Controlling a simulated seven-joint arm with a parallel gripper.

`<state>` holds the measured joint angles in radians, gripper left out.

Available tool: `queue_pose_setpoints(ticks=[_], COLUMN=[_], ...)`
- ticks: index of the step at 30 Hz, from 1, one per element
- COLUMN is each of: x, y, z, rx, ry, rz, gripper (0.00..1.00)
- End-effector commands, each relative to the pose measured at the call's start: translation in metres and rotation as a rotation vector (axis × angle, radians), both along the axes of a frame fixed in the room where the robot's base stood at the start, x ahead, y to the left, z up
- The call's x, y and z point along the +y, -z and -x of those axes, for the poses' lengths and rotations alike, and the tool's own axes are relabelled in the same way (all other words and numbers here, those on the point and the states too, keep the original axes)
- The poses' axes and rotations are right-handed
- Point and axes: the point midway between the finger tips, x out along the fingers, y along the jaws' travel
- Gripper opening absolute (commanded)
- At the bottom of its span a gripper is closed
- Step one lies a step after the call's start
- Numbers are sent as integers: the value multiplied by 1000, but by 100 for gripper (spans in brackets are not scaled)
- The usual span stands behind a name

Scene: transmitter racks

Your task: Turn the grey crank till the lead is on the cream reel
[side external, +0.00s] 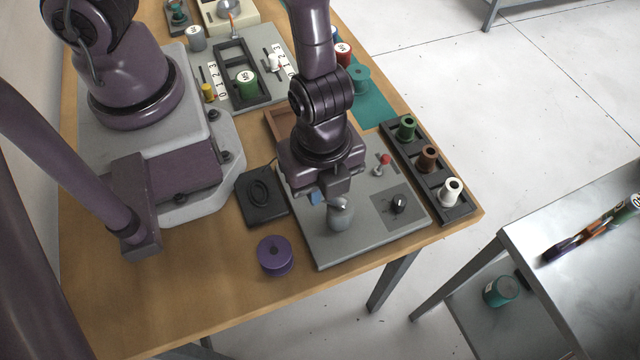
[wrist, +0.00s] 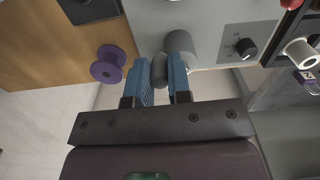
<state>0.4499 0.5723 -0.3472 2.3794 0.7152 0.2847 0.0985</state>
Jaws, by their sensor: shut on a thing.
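My gripper (side external: 327,201) is over the front part of the grey panel. In the wrist view its blue fingers (wrist: 161,76) are shut on the grey crank's handle (wrist: 160,68), one finger on each side. The rounded grey crank body (side external: 341,217) stands on the panel near its front edge. It also shows just beyond the fingers in the wrist view (wrist: 180,44). The cream reel (side external: 451,190) stands upright in the front compartment of a black rack; it shows at the right of the wrist view (wrist: 301,54). I cannot make out a lead on it.
The grey panel (side external: 320,252) carries a black knob (side external: 398,204) and a red-topped switch (side external: 384,160). The black rack (side external: 458,212) also holds brown (side external: 427,158) and green (side external: 407,128) reels. A purple reel (side external: 274,256) and a black pad (side external: 258,197) lie left of the panel.

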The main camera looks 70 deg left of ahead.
Motion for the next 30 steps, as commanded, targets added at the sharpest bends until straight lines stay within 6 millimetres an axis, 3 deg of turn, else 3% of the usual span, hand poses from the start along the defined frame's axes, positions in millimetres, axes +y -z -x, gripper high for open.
queue_pose_setpoints(ticks=[30], x=[9], y=[0], z=[-27], rx=[-2], ry=[965], rz=[1], gripper=[0])
